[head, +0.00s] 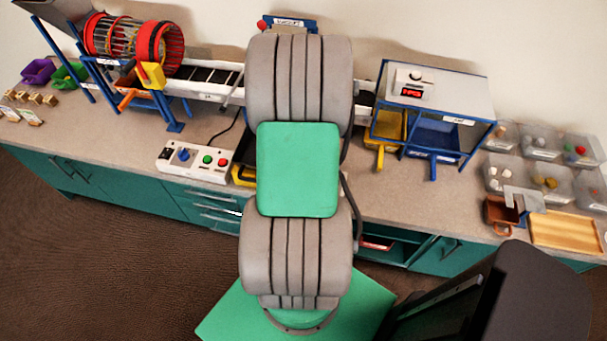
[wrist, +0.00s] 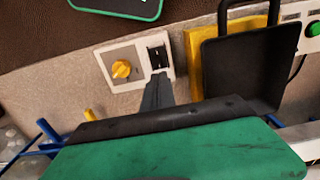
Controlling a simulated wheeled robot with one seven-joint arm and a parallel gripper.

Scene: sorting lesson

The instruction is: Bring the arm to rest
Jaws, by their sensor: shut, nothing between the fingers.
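My arm (head: 297,170) stands upright in the middle of the head view, with grey ribbed joints and a green panel. It hides part of the counter and the conveyor behind it. My gripper is hidden behind the arm in that view. In the wrist view my gripper (wrist: 158,80) shows as narrow dark fingers beyond the green hand cover (wrist: 190,150). The fingers are shut and hold nothing. Their tips appear close to a white box with a yellow knob (wrist: 121,69); I cannot tell whether they touch it.
A control box (head: 196,161) and a drum machine (head: 135,42) stand left of the arm. A blue-framed station (head: 435,92), clear bins (head: 541,140) and a wooden tray (head: 566,231) stand right. A black handled tray (wrist: 240,75) is near the gripper. The brown floor (head: 110,250) at left is clear.

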